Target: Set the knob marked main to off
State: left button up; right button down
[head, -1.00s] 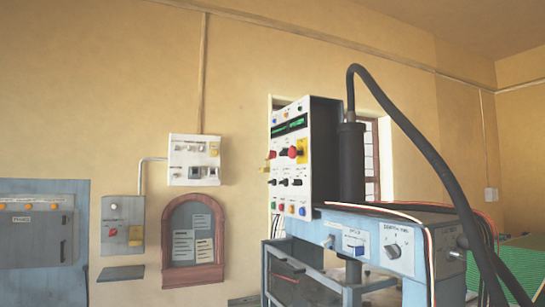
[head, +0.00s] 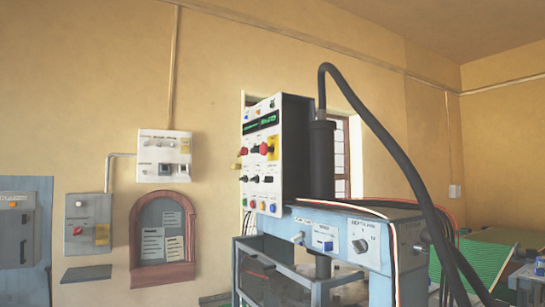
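No label reading "main" can be made out, so I cannot tell which knob it is. The tall white control panel (head: 257,190) at the centre has two red knobs on its front, a left one (head: 243,151) and a right one (head: 264,149) beside a yellow plate (head: 273,147). A row of small black knobs (head: 252,179) sits below them. A grey wall box (head: 88,212) at left carries a small red knob (head: 78,231) and a yellow-and-red part (head: 102,235). A pale dial knob (head: 359,246) is on the blue press arm. Neither gripper is in view.
The blue press arm (head: 335,222) reaches out to the right of the panel, with a thick black hose (head: 395,150) arching over it. A white wall box (head: 164,156), an arched notice board (head: 163,240) and a grey-blue cabinet (head: 22,235) are at left. Green ribbed material (head: 475,262) lies at right.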

aim_at(244, 150)
jog(key=i+j+u, duration=0.25)
jog(key=i+j, duration=0.7)
